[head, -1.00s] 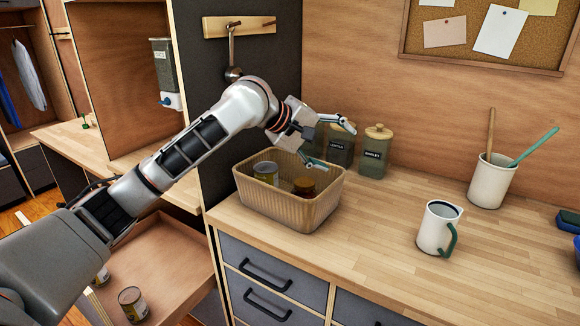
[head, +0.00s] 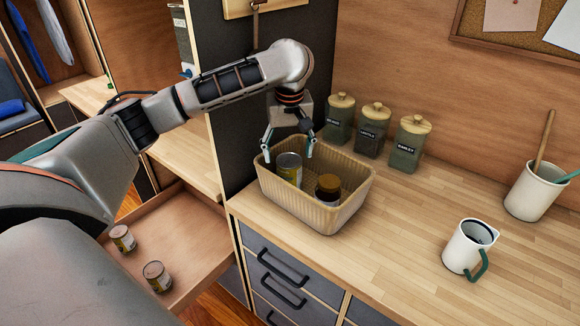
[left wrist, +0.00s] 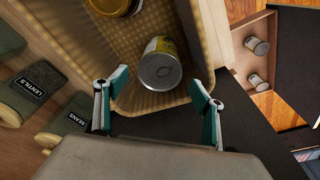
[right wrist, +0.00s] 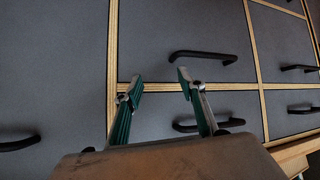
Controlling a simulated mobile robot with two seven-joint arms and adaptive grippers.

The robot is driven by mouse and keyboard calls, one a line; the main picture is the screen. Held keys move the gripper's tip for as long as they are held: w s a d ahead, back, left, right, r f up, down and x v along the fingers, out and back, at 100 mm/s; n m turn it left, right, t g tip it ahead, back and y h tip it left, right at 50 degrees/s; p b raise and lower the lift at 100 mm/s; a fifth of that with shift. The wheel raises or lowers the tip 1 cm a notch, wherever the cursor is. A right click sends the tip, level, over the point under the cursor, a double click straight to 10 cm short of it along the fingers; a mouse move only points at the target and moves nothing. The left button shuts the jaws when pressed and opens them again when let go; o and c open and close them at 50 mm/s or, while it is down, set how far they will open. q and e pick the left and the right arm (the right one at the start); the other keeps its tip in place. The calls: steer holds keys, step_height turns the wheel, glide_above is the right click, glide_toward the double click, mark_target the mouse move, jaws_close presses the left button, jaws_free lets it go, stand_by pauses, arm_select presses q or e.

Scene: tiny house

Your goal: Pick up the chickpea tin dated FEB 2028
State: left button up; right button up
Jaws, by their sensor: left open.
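A tin (head: 289,168) with a yellow label stands upright in a ribbed tan basket (head: 330,215) on the counter. It also shows in the left wrist view (left wrist: 161,66). Two more tins lie or stand in the open drawer, one nearer (head: 157,276) and one farther (head: 123,238). No date is readable on any tin. My left gripper (head: 288,148) is open and points down, with its fingertips around the level of the basket's rim, above and beside the yellow-labelled tin. My right gripper (right wrist: 158,88) is open and empty in front of grey drawer fronts.
A jar with an orange-brown lid (head: 328,184) stands beside the tin in the basket. Lidded canisters, one a barley canister (head: 409,144), stand behind. The counter between basket and mug is clear.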

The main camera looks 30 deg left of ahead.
mark_target(288, 160)
arm_select(q)
steer(key=shift+s+f, duration=0.2)
steer(key=shift+f, duration=1)
steer(key=shift+w+f, duration=0.2)
steer(key=shift+f, duration=0.45)
steer(key=shift+w+a+f, duration=0.1)
steer(key=shift+w+f, duration=0.1)
steer(key=shift+f, duration=0.95)
steer(key=shift+w+a+f, duration=0.1)
steer(key=shift+w+f, duration=0.05)
steer(key=shift+f, duration=0.95)
steer(key=shift+r, duration=0.1)
steer(key=c, duration=1.5)
steer(key=shift+c, duration=0.2)
